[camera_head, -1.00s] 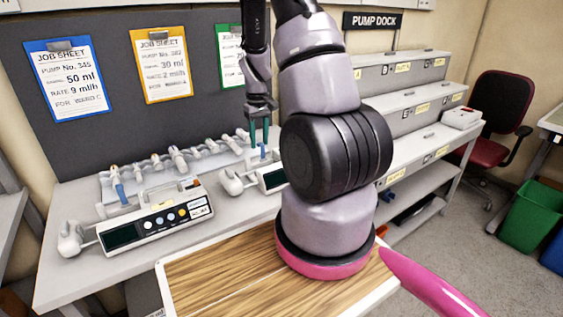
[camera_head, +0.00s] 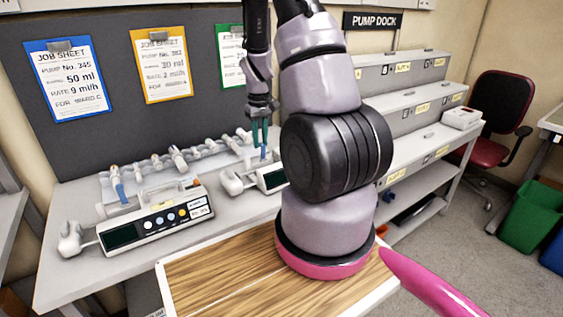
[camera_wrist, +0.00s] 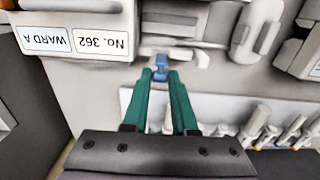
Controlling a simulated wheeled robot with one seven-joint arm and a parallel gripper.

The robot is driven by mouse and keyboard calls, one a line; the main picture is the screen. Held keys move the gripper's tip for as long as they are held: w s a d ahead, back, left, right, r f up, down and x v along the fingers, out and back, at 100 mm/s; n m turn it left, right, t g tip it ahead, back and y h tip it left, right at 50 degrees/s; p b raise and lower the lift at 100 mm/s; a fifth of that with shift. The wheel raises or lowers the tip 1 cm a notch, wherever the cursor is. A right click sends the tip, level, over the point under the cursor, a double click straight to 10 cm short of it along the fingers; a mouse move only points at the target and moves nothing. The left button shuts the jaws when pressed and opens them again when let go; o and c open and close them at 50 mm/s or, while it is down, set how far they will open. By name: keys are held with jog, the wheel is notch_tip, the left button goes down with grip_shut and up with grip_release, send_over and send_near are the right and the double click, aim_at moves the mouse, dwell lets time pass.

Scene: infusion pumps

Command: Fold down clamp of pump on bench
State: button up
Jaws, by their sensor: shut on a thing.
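A pump (camera_head: 272,179) stands on the bench behind my arm, which hides its right part. In the wrist view its white body carries the labels "No. 362" and "WARD A" (camera_wrist: 75,41). A small blue clamp piece (camera_wrist: 161,74) sticks out from its back side and also shows in the head view (camera_head: 263,152). My gripper (camera_wrist: 160,78) has its two green fingers pointing down, shut on the blue clamp piece. In the head view my gripper (camera_head: 260,142) is above the back of this pump.
A second pump (camera_head: 155,222) stands at the left of the bench. Several syringes lie in a rack (camera_head: 170,160) behind the pumps. A wooden-topped surface (camera_head: 210,285) is in front. The stepped pump dock (camera_head: 400,105) stands at right.

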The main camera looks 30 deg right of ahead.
jog(key=shift+s+r, duration=0.1)
jog(key=shift+s, duration=1.45)
jog(key=shift+s+f, duration=0.25)
jog(key=shift+s, duration=0.55)
jog(key=shift+c, duration=0.4)
